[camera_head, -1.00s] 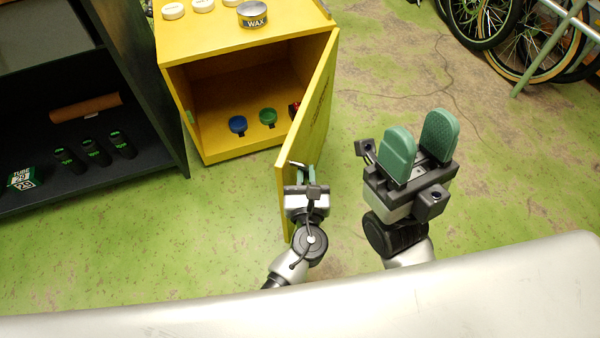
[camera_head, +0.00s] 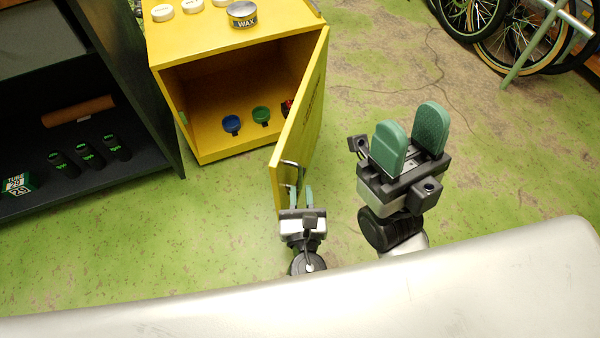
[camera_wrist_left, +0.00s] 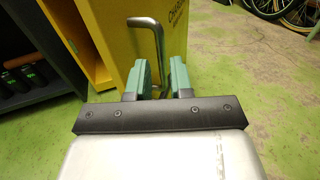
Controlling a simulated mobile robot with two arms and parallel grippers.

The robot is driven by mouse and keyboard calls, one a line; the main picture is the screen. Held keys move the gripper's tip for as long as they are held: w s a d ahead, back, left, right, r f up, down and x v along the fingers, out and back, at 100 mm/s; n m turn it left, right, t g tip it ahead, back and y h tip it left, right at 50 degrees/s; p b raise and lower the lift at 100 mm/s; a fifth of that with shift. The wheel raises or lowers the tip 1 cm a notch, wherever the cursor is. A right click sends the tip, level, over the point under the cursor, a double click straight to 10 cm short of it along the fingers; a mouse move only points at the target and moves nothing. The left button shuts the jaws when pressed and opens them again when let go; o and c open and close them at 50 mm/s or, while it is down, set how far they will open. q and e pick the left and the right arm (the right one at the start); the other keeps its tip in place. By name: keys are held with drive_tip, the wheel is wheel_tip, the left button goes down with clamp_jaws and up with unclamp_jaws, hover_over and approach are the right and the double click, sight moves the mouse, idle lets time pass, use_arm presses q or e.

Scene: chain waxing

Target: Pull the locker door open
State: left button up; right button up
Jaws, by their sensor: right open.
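The yellow locker (camera_head: 225,147) stands at upper left in the head view with its door (camera_head: 305,115) swung wide open toward me. A bent metal handle (camera_head: 290,163) is on the door near its free edge; it also shows in the left wrist view (camera_wrist_left: 157,45). My left gripper (camera_head: 302,188) is open just in front of the handle. In the left wrist view its green fingers (camera_wrist_left: 160,72) are apart, with the bar's lower part between or just beyond them; contact cannot be told. My right gripper (camera_head: 410,125) is open and empty, right of the door.
Blue (camera_head: 232,124) and green (camera_head: 261,114) items and a partly hidden red one sit inside the locker. A wax tin (camera_head: 242,15) and white-lidded tins are on top. A dark shelf (camera_head: 95,90) stands left, bicycles (camera_head: 500,30) at upper right.

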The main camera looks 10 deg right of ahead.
use_arm(q)
drive_tip(key=s, duration=0.5)
drive_tip(key=shift+a+p, duration=0.3)
drive_tip(key=shift+p, duration=0.05)
drive_tip(key=shift+w, duration=0.1)
